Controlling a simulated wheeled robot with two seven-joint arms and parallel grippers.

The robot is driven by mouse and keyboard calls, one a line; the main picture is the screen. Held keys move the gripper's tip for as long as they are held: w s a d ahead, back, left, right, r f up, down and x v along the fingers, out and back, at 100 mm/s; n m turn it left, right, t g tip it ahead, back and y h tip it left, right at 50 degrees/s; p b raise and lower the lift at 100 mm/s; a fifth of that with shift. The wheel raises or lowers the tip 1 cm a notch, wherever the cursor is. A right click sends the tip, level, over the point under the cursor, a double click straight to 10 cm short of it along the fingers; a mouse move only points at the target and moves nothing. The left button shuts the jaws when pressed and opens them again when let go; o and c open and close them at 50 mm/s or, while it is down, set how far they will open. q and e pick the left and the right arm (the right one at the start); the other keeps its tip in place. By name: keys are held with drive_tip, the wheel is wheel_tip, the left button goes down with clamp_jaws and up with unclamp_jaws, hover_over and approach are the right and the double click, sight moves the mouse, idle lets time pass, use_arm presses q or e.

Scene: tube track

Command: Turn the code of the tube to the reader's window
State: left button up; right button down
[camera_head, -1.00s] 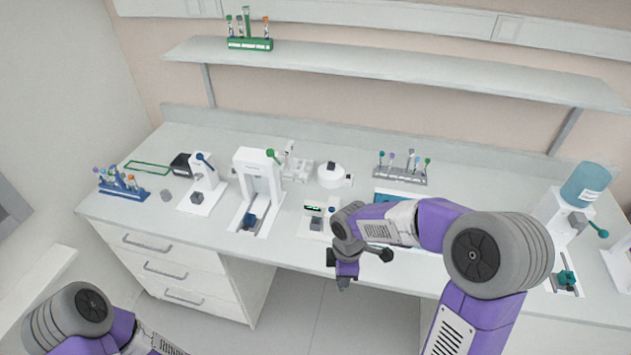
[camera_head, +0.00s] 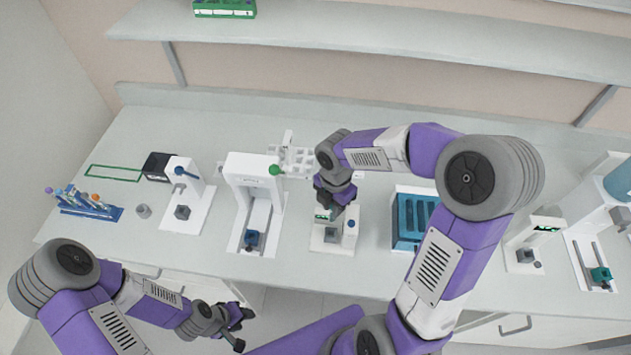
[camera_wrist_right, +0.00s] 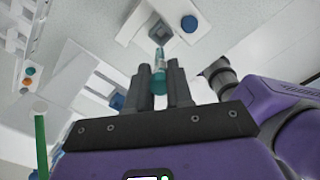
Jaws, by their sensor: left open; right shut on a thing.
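A teal tube (camera_wrist_right: 159,68) is held between the two dark fingers of my right gripper (camera_wrist_right: 164,84); a pale section shows near its far end, but I cannot make out a code. In the head view my right gripper (camera_head: 338,200) is above a small white device with a green display (camera_head: 333,240), probably the reader, which it partly covers. The tube is hidden there, and I cannot tell whether it touches the device. My left gripper (camera_head: 238,328) is open and empty, low in front of the bench edge.
A white gantry device (camera_head: 250,170) stands left of the reader, and a blue rack (camera_head: 408,228) to its right. A second device with a green display (camera_head: 538,232) is further right. A blue tube rack (camera_head: 85,206) is at far left.

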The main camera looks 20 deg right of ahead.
sight(332, 221)
drive_tip(key=shift+w+f, duration=0.25)
drive_tip(key=shift+f, duration=0.4)
drive_tip(key=shift+s+b, duration=0.35)
drive_tip(key=shift+s, duration=0.25)
drive_tip(key=shift+f, duration=0.15)
drive_tip(key=shift+w+f+b, duration=0.15)
drive_tip(key=shift+f+b, duration=0.55)
drive_tip(key=shift+b, duration=0.05)
wheel_tip(332, 221, down, 2)
drive_tip(key=shift+f+b, duration=0.1)
drive_tip(key=shift+b, duration=0.95)
drive_tip(key=shift+f+b, duration=0.35)
drive_tip(key=shift+f, duration=0.1)
drive_tip(key=shift+f, duration=0.25)
